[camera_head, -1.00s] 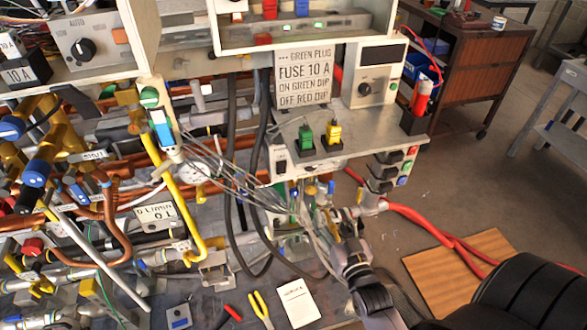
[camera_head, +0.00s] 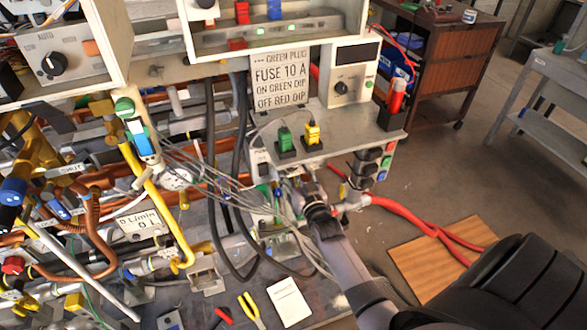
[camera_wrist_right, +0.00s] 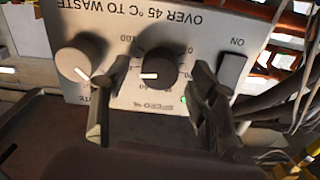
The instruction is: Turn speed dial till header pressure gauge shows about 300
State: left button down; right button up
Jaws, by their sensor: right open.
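The speed dial (camera_wrist_right: 157,69) is a black knob with a white pointer, on a grey panel (camera_wrist_right: 190,30) that appears upside down in the right wrist view. "SPEED %" is printed beside it. My right gripper (camera_wrist_right: 160,85) is open, its two dark fingers on either side of the dial; I cannot tell whether they touch it. In the head view my right gripper (camera_head: 309,188) is partly hidden among cables below the shelf with the plugs. My left gripper is not in view.
A larger grey knob (camera_wrist_right: 80,61) and an ON rocker switch (camera_wrist_right: 233,70) flank the dial closely. Thin cables (camera_head: 215,165) hang left of my right gripper. Green (camera_head: 285,138) and yellow (camera_head: 312,132) plugs stand above it.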

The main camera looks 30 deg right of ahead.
jog(key=shift+w+d, duration=0.1)
jog(key=shift+w, duration=0.4)
jog(key=c, duration=1.2)
jog(key=shift+o, duration=0.2)
jog(key=shift+m, duration=0.4)
jog(key=o, duration=1.2)
jog(key=shift+c, duration=0.2)
jog(key=v, duration=1.2)
